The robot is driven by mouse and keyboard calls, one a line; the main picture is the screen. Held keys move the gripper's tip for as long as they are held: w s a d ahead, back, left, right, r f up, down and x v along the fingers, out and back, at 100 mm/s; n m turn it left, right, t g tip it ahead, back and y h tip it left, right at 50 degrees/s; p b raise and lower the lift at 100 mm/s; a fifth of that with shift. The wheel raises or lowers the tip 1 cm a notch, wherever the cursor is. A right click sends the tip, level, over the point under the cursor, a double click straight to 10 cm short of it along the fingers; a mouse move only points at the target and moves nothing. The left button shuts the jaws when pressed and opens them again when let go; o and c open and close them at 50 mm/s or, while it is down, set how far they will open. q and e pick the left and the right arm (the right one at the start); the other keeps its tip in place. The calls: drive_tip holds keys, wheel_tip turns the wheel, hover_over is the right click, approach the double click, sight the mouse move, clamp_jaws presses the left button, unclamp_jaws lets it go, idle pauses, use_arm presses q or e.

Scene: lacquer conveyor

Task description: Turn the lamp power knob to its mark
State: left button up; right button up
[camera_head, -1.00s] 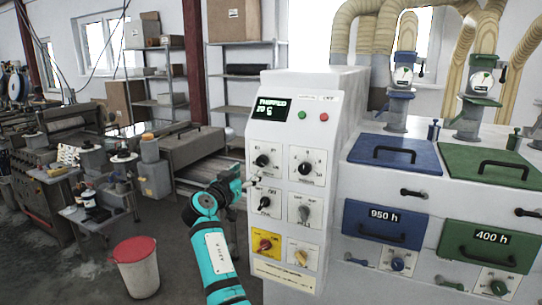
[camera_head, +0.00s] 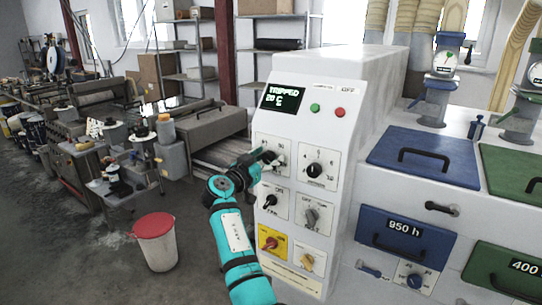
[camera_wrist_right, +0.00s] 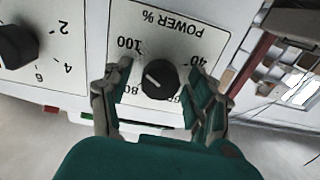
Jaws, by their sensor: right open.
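The lamp power knob (camera_wrist_right: 159,79) is a round black knob with a white pointer line on a white plate marked "POWER %" (camera_wrist_right: 160,20). In the right wrist view the plate appears upside down, with 40, 80 and 100 legible. My right gripper (camera_wrist_right: 162,92) is open, with one finger on each side of the knob; I cannot tell whether they touch it. In the head view my right gripper (camera_head: 262,164) is at the upper left dial of the white control panel and hides much of it. My left gripper is not in view.
The panel has a display (camera_head: 284,99) reading "TRIPPED 20 C", a green button (camera_head: 315,107), a red button (camera_head: 340,112) and a second black knob (camera_head: 314,170). Lower sit several switches, including a red one on yellow (camera_head: 270,243). A red-lidded bin (camera_head: 155,240) stands on the floor.

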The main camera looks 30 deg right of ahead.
drive_tip(key=shift+a, duration=0.15)
drive_tip(key=shift+c, duration=0.3)
drive_tip(key=c, duration=1.1)
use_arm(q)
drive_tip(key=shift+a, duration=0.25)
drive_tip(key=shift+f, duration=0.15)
